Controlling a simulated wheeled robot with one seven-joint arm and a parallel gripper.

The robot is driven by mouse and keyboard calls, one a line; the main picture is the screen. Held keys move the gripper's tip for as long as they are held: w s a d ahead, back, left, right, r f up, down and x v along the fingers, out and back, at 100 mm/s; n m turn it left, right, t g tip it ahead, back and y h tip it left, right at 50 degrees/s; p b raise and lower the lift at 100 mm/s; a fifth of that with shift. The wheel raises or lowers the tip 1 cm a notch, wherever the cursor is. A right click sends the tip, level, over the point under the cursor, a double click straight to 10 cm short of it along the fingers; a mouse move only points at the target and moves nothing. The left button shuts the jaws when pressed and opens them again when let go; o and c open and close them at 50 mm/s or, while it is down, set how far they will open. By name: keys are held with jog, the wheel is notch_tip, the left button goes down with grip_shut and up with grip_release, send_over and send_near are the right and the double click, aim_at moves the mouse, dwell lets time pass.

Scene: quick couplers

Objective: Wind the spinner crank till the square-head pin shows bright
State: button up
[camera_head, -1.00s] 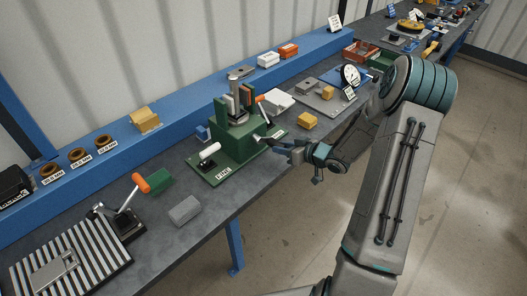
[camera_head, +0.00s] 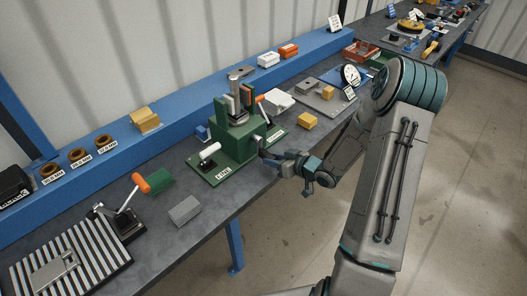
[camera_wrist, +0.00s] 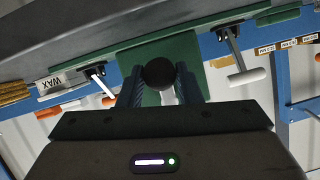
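The green fixture (camera_head: 231,145) stands on the bench with an upright grey metal post (camera_head: 237,105) at its top. A black round knob (camera_wrist: 158,73) sits between my gripper's two fingers in the wrist view; I take it for the spinner crank's knob. My gripper (camera_head: 264,151) is at the fixture's right front side. Its fingers flank the knob closely on both sides and look shut on it. The rest of the crank is mostly hidden by the knob and fingers. I cannot clearly pick out the square-head pin or its brightness.
A white-handled toggle clamp (camera_head: 209,149) stands on the fixture's left, and an orange-tipped lever (camera_head: 260,99) on its far right. A grey block (camera_head: 184,210) and a yellow block (camera_head: 307,121) lie nearby on the bench. The floor at front right is clear.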

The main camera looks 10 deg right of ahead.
jog(key=o, duration=0.4)
jog(key=shift+o, duration=0.2)
jog(key=shift+p+v, duration=1)
jog(key=shift+v, duration=1.2)
jog(key=p+v, duration=0.1)
jog(key=v, duration=0.1)
jog(key=shift+s+d+r, duration=0.15)
jog(key=shift+s+d, duration=0.05)
